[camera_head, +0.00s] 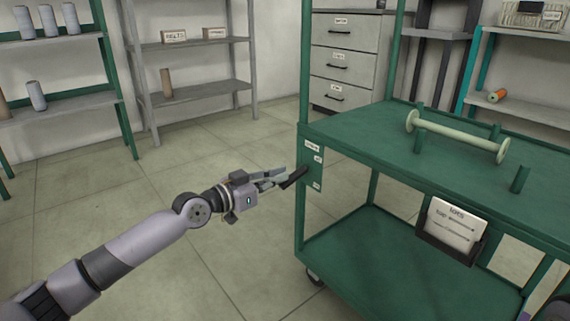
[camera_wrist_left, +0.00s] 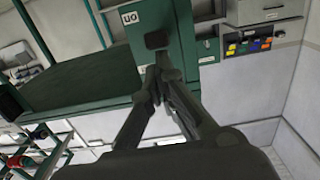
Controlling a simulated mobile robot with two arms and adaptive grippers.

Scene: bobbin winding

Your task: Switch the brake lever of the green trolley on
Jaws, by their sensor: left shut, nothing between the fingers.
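The green trolley (camera_head: 345,143) stands at the right in the head view. A plate with small white labels (camera_head: 313,160) is on its near left corner. The black brake lever (camera_head: 295,177) sticks out from this plate, slanting down to the left. In the left wrist view its dark end (camera_wrist_left: 156,40) shows just beyond the fingertips, beside a white label on the green plate. My left gripper (camera_head: 280,178) is shut and empty, its tips right at the lever; I cannot tell whether they touch. Its fingers also show in the left wrist view (camera_wrist_left: 160,75).
A pale spool (camera_head: 455,137) lies on the trolley's top between green pegs. A card holder (camera_head: 450,230) hangs on the trolley's side. Shelves (camera_head: 200,95) and a drawer cabinet (camera_head: 346,60) stand at the back. The floor left of the trolley is clear.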

